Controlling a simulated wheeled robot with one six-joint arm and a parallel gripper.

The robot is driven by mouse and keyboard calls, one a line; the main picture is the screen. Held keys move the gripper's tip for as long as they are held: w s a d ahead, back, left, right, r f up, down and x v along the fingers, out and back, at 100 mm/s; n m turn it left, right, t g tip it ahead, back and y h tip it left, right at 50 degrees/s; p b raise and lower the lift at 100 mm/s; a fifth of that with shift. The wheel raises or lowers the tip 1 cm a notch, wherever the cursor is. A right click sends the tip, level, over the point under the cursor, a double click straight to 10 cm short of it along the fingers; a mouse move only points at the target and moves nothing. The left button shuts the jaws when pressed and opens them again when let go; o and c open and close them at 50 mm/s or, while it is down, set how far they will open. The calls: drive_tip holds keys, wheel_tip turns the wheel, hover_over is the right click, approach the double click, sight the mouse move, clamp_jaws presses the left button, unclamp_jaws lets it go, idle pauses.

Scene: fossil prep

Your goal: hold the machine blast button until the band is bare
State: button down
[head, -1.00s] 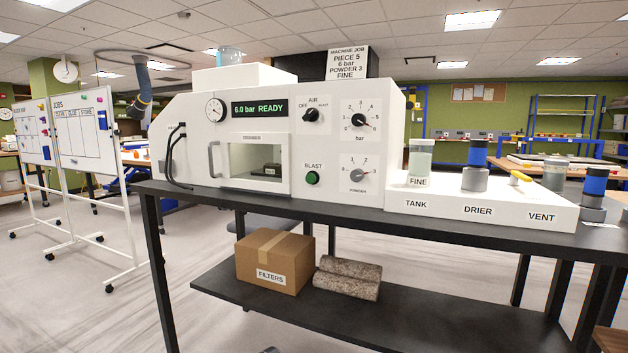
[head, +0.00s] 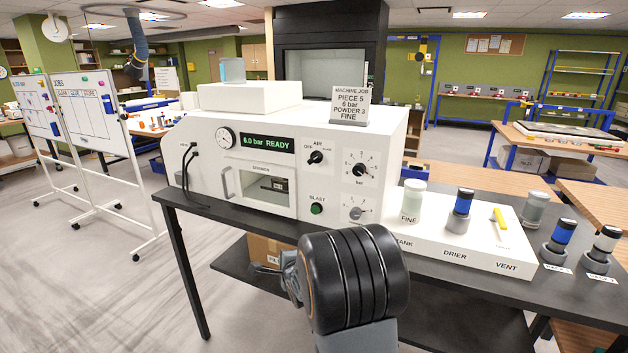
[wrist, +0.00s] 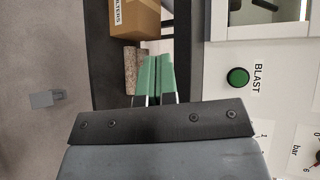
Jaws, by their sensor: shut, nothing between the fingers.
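The white machine (head: 190,150) stands on a dark bench, its display (head: 267,144) reading "6.0 bar READY". The round green blast button (head: 316,208) is low on its front, right of the chamber window (head: 265,190). A dark piece shows dimly behind the glass; I cannot make out a band on it. My green fingers are shut together, empty, and apart from the button. In the head view my arm hides most of the gripper.
Air knob (head: 316,158), bar knob (head: 358,170) and powder knob (head: 355,213) surround the button. Jars stand on a white block (head: 480,240) at right. The FILTERS box (wrist: 135,18) sits on the lower shelf. A job sign (head: 350,103) stands on top.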

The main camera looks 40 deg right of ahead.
sight(312, 213)
drive_tip(key=d+r+m+t+h+p, duration=0.1)
drive_tip(key=d+r+m+t+p, duration=0.2)
drive_tip(key=r+m+p, duration=0.3)
drive_tip(key=shift+w+d+r, duration=0.4)
drive_tip(key=shift+d+r, duration=0.3)
drive_tip(key=shift+r, duration=0.15)
drive_tip(key=w+d, duration=0.2)
drive_tip(key=d, duration=0.1)
drive_tip(key=d+p, duration=0.1)
drive_tip(key=d, duration=0.1)
drive_tip(key=shift+w+d, duration=0.25)
drive_tip(key=shift+w, duration=0.15)
drive_tip(key=shift+w+d, duration=0.35)
drive_tip(key=shift+d, duration=0.25)
drive_tip(key=shift+w+d, duration=0.3)
drive_tip(key=shift+d, duration=0.25)
drive_tip(key=shift+w+d, duration=0.1)
drive_tip(key=shift+d, duration=0.05)
idle(0.5)
drive_tip(key=shift+w+d, duration=0.15)
drive_tip(key=shift+d, duration=0.05)
drive_tip(key=shift+w+d+b, duration=0.2)
drive_tip(key=shift+d+b, duration=0.1)
drive_tip(key=shift+d, duration=0.1)
idle(3.2)
